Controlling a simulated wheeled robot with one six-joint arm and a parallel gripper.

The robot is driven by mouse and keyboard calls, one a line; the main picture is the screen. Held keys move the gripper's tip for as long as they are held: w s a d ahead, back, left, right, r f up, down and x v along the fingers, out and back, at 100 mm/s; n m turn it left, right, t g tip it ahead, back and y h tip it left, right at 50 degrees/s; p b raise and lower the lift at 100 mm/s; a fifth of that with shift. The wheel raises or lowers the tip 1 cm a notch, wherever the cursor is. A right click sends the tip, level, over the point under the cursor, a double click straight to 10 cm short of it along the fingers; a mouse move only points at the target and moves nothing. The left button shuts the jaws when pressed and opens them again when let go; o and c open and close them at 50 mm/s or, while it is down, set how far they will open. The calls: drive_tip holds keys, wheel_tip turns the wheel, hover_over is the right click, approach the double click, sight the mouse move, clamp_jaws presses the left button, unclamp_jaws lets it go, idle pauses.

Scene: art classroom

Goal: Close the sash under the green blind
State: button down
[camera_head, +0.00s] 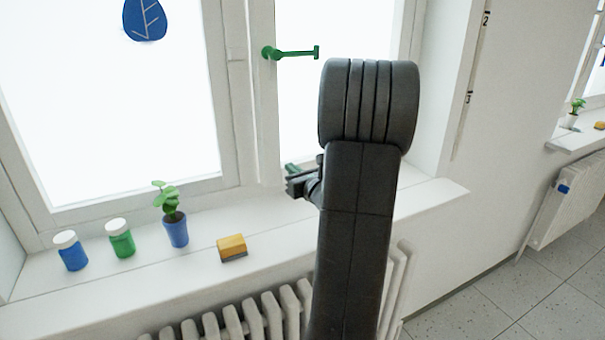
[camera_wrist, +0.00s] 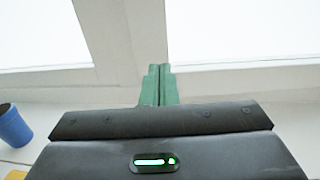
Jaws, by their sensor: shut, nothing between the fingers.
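A white-framed window fills the left and middle of the head view. Its left sash (camera_head: 130,192) carries a blue leaf picture. A narrower right sash (camera_head: 262,110) has a green handle (camera_head: 292,52), its lever pointing right. No green blind shows, and I cannot tell how far either sash stands open. My gripper (camera_head: 291,168) is low by the right sash, just above the sill, partly hidden by my arm. In the wrist view, the green fingers of my gripper (camera_wrist: 160,72) are together and empty, pointing at the white stile (camera_wrist: 135,40). Contact with it is unclear.
On the sill (camera_head: 190,265) stand a blue jar (camera_head: 71,253), a green jar (camera_head: 120,240), a potted plant (camera_head: 176,228) and a yellow block (camera_head: 232,248). A radiator (camera_head: 250,320) is below. Another sill and radiator (camera_head: 565,205) are at the right.

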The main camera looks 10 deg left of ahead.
sight(277, 156)
drive_tip(key=p+x, duration=0.1)
drive_tip(key=x, duration=0.5)
drive_tip(key=shift+p, duration=0.3)
drive_tip(key=shift+w+a, duration=0.15)
